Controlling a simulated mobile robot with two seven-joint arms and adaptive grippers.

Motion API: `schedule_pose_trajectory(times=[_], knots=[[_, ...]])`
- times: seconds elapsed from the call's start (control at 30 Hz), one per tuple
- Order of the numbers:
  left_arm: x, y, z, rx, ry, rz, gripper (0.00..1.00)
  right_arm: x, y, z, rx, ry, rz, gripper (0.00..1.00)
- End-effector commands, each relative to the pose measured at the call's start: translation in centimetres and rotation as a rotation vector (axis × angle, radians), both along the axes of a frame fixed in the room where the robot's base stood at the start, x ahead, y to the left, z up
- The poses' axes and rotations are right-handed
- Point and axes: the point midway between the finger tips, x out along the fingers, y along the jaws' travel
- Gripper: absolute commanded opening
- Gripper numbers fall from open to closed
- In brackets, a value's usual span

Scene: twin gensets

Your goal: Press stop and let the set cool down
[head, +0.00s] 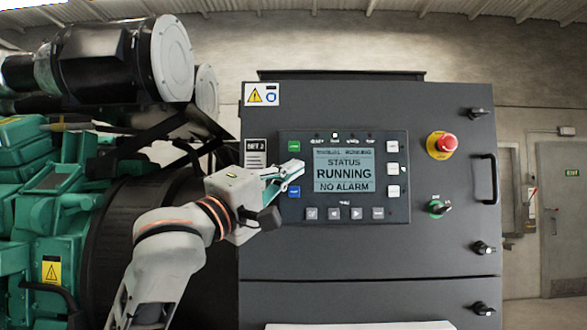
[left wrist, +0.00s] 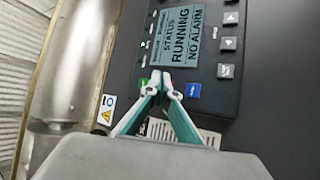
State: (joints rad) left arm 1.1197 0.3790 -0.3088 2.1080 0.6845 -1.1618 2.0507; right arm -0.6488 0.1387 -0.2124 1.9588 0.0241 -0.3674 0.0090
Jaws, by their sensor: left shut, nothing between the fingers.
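The controller panel (head: 400,210) is set in a dark cabinet, and its screen (head: 344,171) reads STATUS RUNNING, NO ALARM. A green button (head: 294,146) and a blue button (head: 294,191) sit left of the screen; their labels are too small to read. My left gripper (head: 299,167) is shut and empty, its tips in front of the panel's left edge between these two buttons. In the left wrist view the tips (left wrist: 160,79) lie between the green button (left wrist: 143,86) and the blue button (left wrist: 194,90). I cannot tell whether they touch the panel. My right gripper is not in view.
Green engine parts (head: 60,190) and a large cylinder (head: 110,62) stand close on the left. Open floor shows at right.

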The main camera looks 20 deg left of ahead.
Motion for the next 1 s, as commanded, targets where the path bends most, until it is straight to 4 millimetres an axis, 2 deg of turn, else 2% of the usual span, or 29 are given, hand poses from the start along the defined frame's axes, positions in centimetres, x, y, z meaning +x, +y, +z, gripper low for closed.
schedule_pose_trajectory(times=[1.0], knots=[[0.88, 0.25, 0.03, 0.0, 0.0, 0.0, 0.0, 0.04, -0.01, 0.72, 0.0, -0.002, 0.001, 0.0]])
